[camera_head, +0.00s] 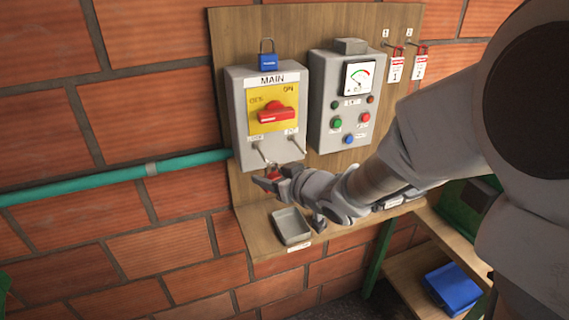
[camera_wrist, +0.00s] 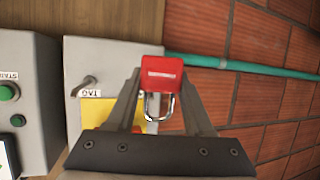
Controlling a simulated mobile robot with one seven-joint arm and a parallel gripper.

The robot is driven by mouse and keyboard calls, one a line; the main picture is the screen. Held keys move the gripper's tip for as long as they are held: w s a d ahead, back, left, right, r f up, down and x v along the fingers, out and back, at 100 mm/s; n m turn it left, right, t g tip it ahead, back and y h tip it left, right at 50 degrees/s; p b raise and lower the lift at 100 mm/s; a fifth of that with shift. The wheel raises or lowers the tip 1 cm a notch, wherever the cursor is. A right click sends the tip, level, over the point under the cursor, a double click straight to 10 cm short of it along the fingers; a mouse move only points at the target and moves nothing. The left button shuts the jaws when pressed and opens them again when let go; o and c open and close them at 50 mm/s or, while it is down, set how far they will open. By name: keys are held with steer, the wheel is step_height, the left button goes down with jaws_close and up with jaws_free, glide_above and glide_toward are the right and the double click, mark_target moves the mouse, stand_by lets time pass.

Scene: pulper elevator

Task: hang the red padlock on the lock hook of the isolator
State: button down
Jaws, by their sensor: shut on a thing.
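The isolator (camera_head: 238,125) is a grey box marked MAIN with a yellow plate and a red handle (camera_head: 277,113). Two small metal hooks stick out low on its front: the left hook (camera_head: 262,153) by a label too small to read surely, and the right hook (camera_head: 296,143). The wrist view shows the TAG hook (camera_wrist: 84,86); the lock hook is hidden there. My gripper (camera_head: 266,181) is just below the isolator, shut on the red padlock (camera_wrist: 162,73), which also shows in the head view (camera_head: 273,170). Its shackle (camera_wrist: 158,107) points toward the wrist camera. The padlock is apart from the hooks in the head view.
A blue padlock (camera_head: 268,60) stands on top of the isolator. A control box (camera_head: 322,90) with a meter and buttons is to its right. Red-and-white tags (camera_head: 396,68) hang at the upper right. A grey tray (camera_head: 292,226) sits on the shelf below. A green pipe (camera_head: 100,178) enters from the left.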

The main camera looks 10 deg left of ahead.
steer(key=shift+w+a+f+b, duration=0.1)
steer(key=shift+w+a+f, duration=0.1)
steer(key=shift+w+a, duration=0.4)
steer(key=shift+w+a+f+b, duration=0.1)
steer(key=shift+w+a+f, duration=0.2)
steer(key=shift+w, duration=0.55)
steer(key=shift+w+a+f+b, duration=0.15)
steer(key=shift+w+a, duration=0.3)
steer(key=shift+w, duration=0.3)
steer(key=shift+c, duration=1)
jaws_free()
